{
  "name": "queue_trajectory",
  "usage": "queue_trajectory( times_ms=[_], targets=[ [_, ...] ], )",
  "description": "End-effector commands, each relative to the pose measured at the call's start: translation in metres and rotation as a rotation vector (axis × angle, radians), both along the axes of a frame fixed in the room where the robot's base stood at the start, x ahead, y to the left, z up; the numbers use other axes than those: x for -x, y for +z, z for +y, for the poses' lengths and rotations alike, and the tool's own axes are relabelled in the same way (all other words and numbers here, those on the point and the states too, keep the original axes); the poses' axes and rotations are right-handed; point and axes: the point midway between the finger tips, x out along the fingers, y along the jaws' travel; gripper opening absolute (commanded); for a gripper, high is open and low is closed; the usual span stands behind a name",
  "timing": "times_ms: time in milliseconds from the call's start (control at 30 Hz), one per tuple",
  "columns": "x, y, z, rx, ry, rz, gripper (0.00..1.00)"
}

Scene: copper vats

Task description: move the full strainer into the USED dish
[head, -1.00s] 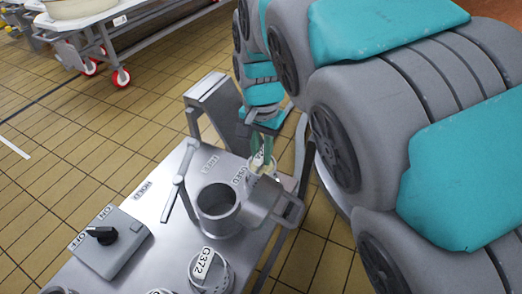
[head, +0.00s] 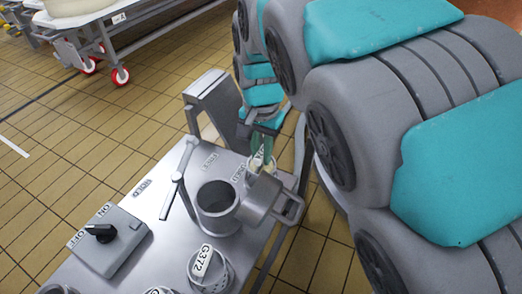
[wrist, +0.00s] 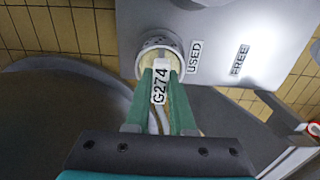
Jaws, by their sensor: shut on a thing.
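My gripper (wrist: 163,84) has green fingers shut on the tag end of a strainer labelled G274 (wrist: 159,88). The round strainer body, with pale yellowish contents, lies just beyond the fingertips in the wrist view. It is at the table corner beside the USED label (wrist: 195,57). A round rim (wrist: 142,66) shows around it, probably the USED dish; whether the strainer rests on its floor is hidden. In the head view my gripper (head: 262,146) points down behind the opened metal housing, which partly hides the strainer (head: 256,163).
An open metal cup (head: 217,207) with its swung-aside lid (head: 258,200) stands close by, with a lever (head: 172,188) to its left. Another strainer, G372 (head: 208,268), stands in front. A switch box (head: 107,240) is at the left. The FREE spot (wrist: 239,60) looks bare.

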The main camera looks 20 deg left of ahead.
Motion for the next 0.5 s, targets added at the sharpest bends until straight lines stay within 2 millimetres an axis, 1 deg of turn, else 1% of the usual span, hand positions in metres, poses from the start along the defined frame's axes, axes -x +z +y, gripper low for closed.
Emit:
queue_trajectory(
  times_ms=[100,367,400,500],
  targets=[
    [-0.0004,-0.0029,-0.0003,0.000,-0.002,0.002,0.00],
    [-0.0004,-0.0030,-0.0001,0.000,-0.001,0.002,0.00],
    [-0.0004,-0.0028,-0.0001,-0.001,-0.001,0.002,0.25],
    [-0.0004,-0.0028,-0.0001,-0.001,-0.001,0.002,0.36]
  ],
)
